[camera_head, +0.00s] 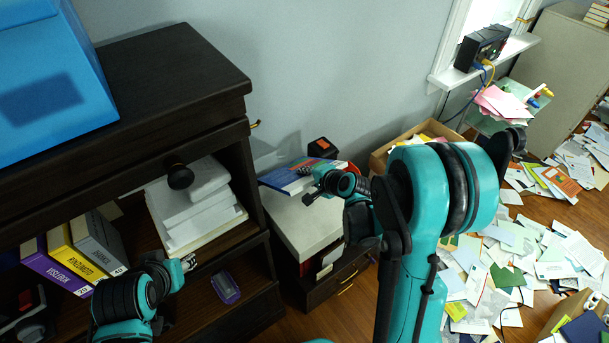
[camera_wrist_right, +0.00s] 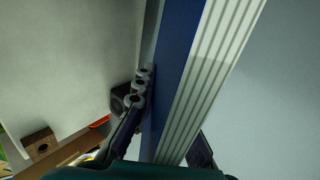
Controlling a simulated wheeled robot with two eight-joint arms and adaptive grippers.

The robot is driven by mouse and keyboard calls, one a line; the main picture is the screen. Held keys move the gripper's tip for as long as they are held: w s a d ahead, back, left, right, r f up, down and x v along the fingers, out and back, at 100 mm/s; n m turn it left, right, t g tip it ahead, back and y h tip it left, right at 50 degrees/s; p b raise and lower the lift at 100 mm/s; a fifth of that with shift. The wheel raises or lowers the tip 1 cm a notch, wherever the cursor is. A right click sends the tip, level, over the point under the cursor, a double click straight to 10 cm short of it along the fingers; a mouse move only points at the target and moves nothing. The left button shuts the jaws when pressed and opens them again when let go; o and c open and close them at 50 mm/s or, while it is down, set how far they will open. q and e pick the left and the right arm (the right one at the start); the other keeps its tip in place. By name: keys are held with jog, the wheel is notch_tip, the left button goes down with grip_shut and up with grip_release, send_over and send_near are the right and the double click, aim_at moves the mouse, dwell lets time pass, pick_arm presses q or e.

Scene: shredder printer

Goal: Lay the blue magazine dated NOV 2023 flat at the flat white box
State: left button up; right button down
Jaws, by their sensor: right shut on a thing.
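My right gripper (camera_head: 318,184) is shut on a blue magazine (camera_head: 291,177) with a coloured cover. The magazine is held above or at the back of a pale, flat-topped white box (camera_head: 300,222); I cannot tell whether they touch. The right wrist view shows the magazine's blue side and striped pale edge (camera_wrist_right: 205,80) between the fingers, with a pale surface (camera_wrist_right: 70,60) to the left. The date is not readable. My left gripper (camera_head: 188,263) is at the dark shelf on the left, and its opening is unclear.
A dark cabinet (camera_head: 150,85) on the left holds a white paper stack (camera_head: 192,205) and yellow and purple binders (camera_head: 75,258). A black box (camera_head: 322,147) stands behind the magazine. A cardboard box (camera_head: 380,155) is to the right. Papers (camera_head: 540,250) litter the floor.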

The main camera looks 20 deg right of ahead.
notch_tip(320, 180, down, 8)
jog(key=b, duration=0.6)
jog(key=shift+r+b, duration=0.2)
jog(key=shift+b, duration=0.2)
jog(key=c, duration=1.5)
grip_release()
jog(key=v, duration=1.2)
jog(key=shift+r, duration=0.1)
